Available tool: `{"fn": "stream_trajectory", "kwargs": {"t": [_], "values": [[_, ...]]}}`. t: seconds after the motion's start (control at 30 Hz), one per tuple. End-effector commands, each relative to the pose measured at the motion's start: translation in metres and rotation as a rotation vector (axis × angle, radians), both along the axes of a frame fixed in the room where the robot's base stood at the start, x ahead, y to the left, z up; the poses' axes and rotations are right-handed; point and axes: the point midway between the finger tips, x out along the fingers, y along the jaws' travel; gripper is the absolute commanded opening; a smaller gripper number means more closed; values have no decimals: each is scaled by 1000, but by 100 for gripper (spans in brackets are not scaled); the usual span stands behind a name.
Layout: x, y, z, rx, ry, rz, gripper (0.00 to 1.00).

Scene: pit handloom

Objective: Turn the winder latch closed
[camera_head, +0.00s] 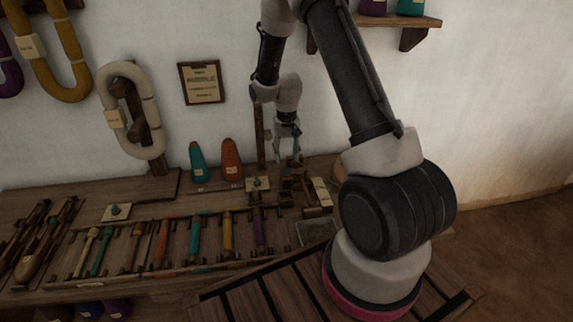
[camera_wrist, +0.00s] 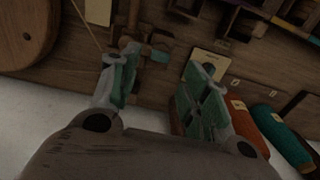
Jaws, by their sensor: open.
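My gripper (camera_head: 288,158) is at the back right of the wooden bench, pointing down over small wooden fittings. In the wrist view my gripper (camera_wrist: 158,78) is open, its two green-padded fingers apart with nothing held between them. A small wooden piece with a teal end (camera_wrist: 158,54), which looks like the winder latch, lies in the gap beyond the fingertips. I cannot tell whether they touch it or how far it is turned. In the head view my gripper and arm partly hide this spot.
An orange cone (camera_head: 232,160) and a teal cone (camera_head: 197,161) stand left of my gripper. A rack of several coloured bobbins (camera_head: 195,238) lies in front. A pale plate (camera_head: 258,184) is close by. A round wooden disc (camera_wrist: 24,30) shows in the wrist view.

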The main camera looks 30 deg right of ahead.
Motion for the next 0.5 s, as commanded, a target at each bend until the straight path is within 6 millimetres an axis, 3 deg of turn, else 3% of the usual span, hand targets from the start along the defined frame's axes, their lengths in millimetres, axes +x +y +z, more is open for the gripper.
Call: {"fn": "stream_trajectory", "kwargs": {"t": [0.2,0.5], "values": [[1,0,43,0,-3,0,46],[0,0,58,0,0,0,46]]}}
